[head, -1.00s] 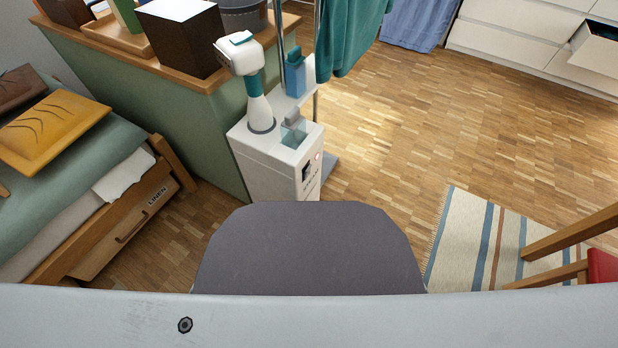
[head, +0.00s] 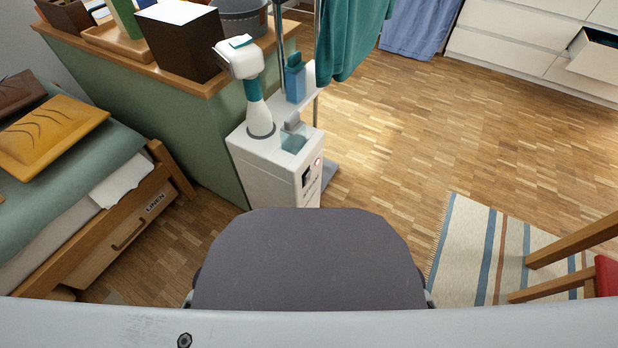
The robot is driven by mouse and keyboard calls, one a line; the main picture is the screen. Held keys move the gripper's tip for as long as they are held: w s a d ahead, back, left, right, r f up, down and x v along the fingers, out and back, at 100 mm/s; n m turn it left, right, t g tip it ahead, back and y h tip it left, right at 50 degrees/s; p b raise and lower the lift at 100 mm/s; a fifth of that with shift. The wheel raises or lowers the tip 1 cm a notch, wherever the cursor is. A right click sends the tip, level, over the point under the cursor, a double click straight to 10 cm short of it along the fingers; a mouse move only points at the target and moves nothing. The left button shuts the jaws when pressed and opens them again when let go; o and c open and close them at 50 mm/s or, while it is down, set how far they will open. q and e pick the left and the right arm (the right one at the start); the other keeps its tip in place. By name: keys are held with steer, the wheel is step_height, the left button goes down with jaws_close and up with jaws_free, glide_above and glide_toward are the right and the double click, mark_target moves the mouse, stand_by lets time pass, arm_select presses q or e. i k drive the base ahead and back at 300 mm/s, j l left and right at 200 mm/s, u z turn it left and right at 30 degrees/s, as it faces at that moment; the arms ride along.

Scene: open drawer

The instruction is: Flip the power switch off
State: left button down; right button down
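A white machine (head: 262,160) stands on the floor at the middle of the head view, against the green cabinet. It carries a jointed white and teal arm (head: 247,75). On its right-hand face is a small dark panel (head: 307,175) with a small reddish round spot (head: 318,162) near the upper edge. Either may be the power switch; its position is too small to read. Dark lettering runs below the panel. Neither of my grippers is in view.
A bed with a linen drawer (head: 130,235) is at the left. A green cabinet (head: 150,120) with boxes on its wooden top is behind the machine. A striped rug (head: 480,250) and wooden chair legs (head: 570,245) are at the right. Open floor lies right of the machine.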

mark_target(307, 176)
steer(key=k+j+z, duration=0.25)
steer(key=k+z, duration=0.7)
